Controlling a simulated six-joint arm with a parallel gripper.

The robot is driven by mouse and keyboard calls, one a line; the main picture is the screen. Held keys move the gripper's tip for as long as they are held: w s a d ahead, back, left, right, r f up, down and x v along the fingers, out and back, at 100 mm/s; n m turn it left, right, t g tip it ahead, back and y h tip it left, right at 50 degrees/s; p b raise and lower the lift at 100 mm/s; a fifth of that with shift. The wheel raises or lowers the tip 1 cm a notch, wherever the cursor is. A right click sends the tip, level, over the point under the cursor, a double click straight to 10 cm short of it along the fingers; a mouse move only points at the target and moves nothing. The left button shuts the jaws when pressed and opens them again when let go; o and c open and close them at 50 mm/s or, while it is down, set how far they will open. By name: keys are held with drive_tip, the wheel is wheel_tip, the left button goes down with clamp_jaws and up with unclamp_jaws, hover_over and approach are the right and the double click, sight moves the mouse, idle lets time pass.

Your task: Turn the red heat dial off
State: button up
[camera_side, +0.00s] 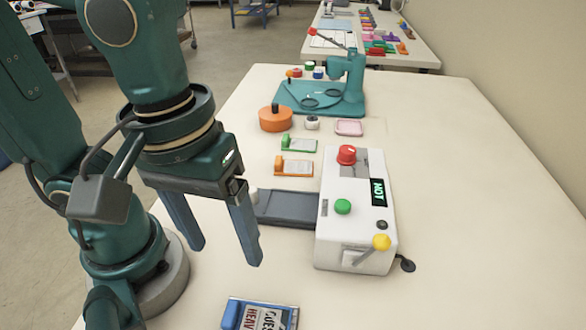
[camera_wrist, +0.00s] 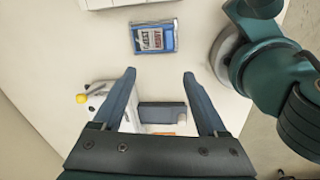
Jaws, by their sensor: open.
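The red heat dial (camera_side: 347,155) is a round red knob at the far end of the top of the white laminator (camera_side: 335,242). A small dark display beside it shows green letters that look like "HOT". My gripper (camera_side: 226,256) is open and empty, in the air to the left of the laminator and apart from the dial. In the wrist view my gripper (camera_wrist: 160,72) shows two spread fingers with nothing between the tips. The red dial does not show there; the gripper body hides much of the laminator (camera_wrist: 125,110).
On the laminator are a green button (camera_side: 343,206) and a yellow-knobbed lever (camera_side: 381,242). A grey tray (camera_side: 290,207) adjoins its left side. A blue card holder (camera_side: 260,314) lies in front. A teal press (camera_side: 345,85) and an orange round object (camera_side: 275,119) stand behind.

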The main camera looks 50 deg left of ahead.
drive_tip(key=shift+s+d+n, duration=0.3)
drive_tip(key=shift+s, duration=0.1)
drive_tip(key=shift+c, duration=0.2)
